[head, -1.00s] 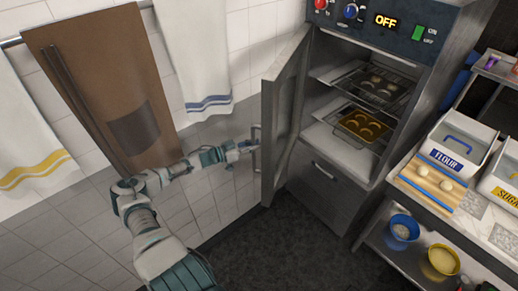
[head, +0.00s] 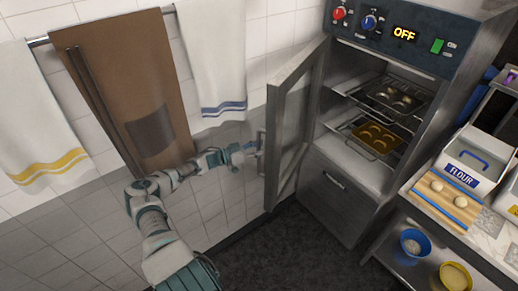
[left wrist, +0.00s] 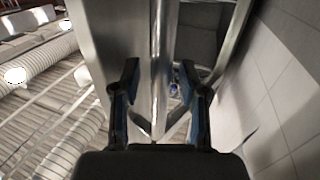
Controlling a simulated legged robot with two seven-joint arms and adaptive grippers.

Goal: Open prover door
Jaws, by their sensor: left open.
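The prover (head: 345,215) is a steel cabinet with an "OFF" display at its top. Its glazed, steel-framed door (head: 290,125) stands wide open, swung out to the left. The vertical bar handle (head: 262,140) is on the door's outer face near its free edge. My left gripper (head: 254,150) is at this handle. In the left wrist view my left gripper (left wrist: 158,78) is open, with one finger on each side of the upright handle bar (left wrist: 158,45). I cannot tell whether either finger touches it. My right gripper is out of view.
Racks with dark and golden trays (head: 377,138) show inside the prover. A counter with a flour bin (head: 465,165) and a dough board (head: 445,200) stands at right. Towels and a brown apron (head: 125,85) hang on the tiled wall behind my left arm. Dark floor lies in front.

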